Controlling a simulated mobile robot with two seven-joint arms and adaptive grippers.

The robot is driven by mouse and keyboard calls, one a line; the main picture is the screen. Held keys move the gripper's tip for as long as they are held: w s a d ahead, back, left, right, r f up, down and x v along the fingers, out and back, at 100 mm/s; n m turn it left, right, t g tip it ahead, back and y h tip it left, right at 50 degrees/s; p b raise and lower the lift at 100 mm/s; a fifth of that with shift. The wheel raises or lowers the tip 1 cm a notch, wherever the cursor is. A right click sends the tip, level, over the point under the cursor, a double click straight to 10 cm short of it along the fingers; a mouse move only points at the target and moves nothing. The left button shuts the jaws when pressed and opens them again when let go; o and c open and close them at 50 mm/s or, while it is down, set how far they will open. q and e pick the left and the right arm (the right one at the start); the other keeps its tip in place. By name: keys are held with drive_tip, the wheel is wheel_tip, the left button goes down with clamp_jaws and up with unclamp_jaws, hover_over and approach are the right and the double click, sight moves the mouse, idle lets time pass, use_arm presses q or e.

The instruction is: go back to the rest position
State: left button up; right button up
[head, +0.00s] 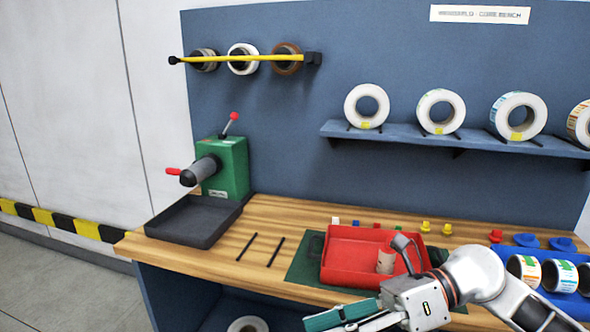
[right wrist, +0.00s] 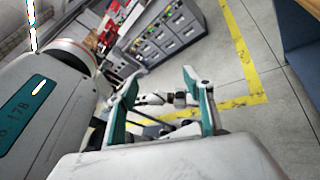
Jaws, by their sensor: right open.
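My right gripper (head: 338,317) is at the bottom of the head view, in front of the workbench's front edge, with its arm coming in from the right. The right wrist view shows the same gripper (right wrist: 160,88) with its two teal-backed fingers apart and nothing between them. Grey floor with a yellow line lies beyond the fingers. My left gripper is not in view.
The wooden bench (head: 215,248) carries a red tray (head: 345,258), partly behind my right arm, a black tray (head: 190,222) and a green rewinder (head: 230,165). Label rolls stand on a blue shelf (head: 400,135). A blue rack (head: 568,300) holds rolls at right. Grey drawers (right wrist: 168,35) stand farther off.

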drive_tip(key=w+f+m+t+y, duration=0.2)
drive_tip(key=w+m+t+y, duration=0.4)
drive_tip(key=m+t, duration=0.95)
drive_tip(key=w+d+f+m+t+h, duration=0.2)
drive_tip(key=d+f+m+h, duration=0.3)
drive_tip(key=m, duration=0.4)
drive_tip(key=w+d+f+m+t+h, duration=0.1)
drive_tip(key=d+f+m+t+h, duration=0.15)
drive_tip(key=f+m+h, duration=0.4)
drive_tip(key=s+d+f+m+g+h, duration=0.2)
drive_tip(key=s+f+m, duration=0.2)
drive_tip(key=f, duration=0.5)
drive_tip(key=s+d+f+m+g+h, duration=0.2)
drive_tip(key=s+f+m, duration=0.3)
drive_tip(key=f, duration=0.5)
drive_tip(key=s+d+f+m+g+h, duration=0.2)
drive_tip(key=s+d+f+m+h, duration=0.1)
drive_tip(key=s+f, duration=0.4)
wheel_tip(320, 180, down, 3)
drive_tip(key=shift+d+r+m+g, duration=0.1)
drive_tip(key=shift+d+m+g, duration=0.3)
drive_tip(key=shift+d+m, duration=0.35)
drive_tip(key=shift+a, duration=0.1)
